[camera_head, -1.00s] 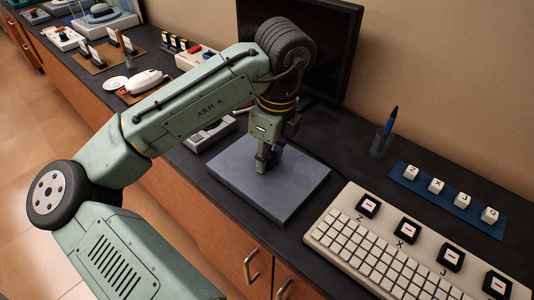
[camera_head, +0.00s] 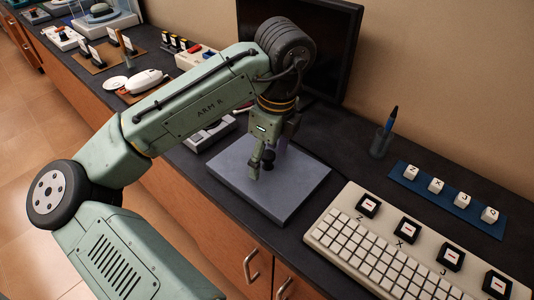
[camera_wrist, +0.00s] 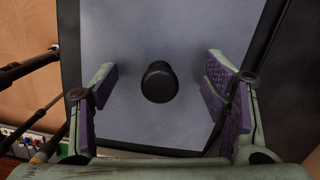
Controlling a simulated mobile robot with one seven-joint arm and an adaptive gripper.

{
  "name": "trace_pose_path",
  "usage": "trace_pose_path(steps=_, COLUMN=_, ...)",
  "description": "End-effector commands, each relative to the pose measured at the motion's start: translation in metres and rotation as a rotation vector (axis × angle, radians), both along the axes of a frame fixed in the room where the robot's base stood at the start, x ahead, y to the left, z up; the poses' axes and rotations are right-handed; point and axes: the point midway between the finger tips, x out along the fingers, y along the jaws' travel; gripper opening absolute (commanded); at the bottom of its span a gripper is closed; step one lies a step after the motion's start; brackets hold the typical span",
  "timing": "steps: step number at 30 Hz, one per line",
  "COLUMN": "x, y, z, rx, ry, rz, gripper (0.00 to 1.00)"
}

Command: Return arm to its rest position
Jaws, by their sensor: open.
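My gripper (camera_head: 262,166) is at the end of my green arm, pointing down above a grey square pad (camera_head: 300,190) on the dark counter. In the wrist view my gripper (camera_wrist: 163,95) is open, its purple-lined fingers spread wide apart. A small black round-topped object (camera_wrist: 160,82) shows between and beyond the fingers over the pad, touching neither finger. It also shows as a dark knob (camera_head: 268,158) beside the fingers in the head view. Whether it stands on the pad is hard to tell.
A cream keyboard (camera_head: 375,250) with larger black-framed keys lies to the right. Behind it are a blue strip of white keycaps (camera_head: 450,205) and a pen cup (camera_head: 381,142). A dark monitor (camera_head: 335,60) stands behind my arm. Other exhibits crowd the counter at the upper left.

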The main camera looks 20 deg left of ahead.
Motion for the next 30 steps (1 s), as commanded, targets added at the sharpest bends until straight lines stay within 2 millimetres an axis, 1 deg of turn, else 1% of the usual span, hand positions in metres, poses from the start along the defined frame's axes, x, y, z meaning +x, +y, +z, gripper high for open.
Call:
trace_pose_path(steps=7, x=0.0, y=0.0, z=0.005, rx=0.0, ry=0.0, rz=0.0, gripper=0.68)
trace_pose_path(steps=30, x=0.0, y=0.0, z=0.048, rx=0.0, ry=0.0, rz=0.0, gripper=0.68)
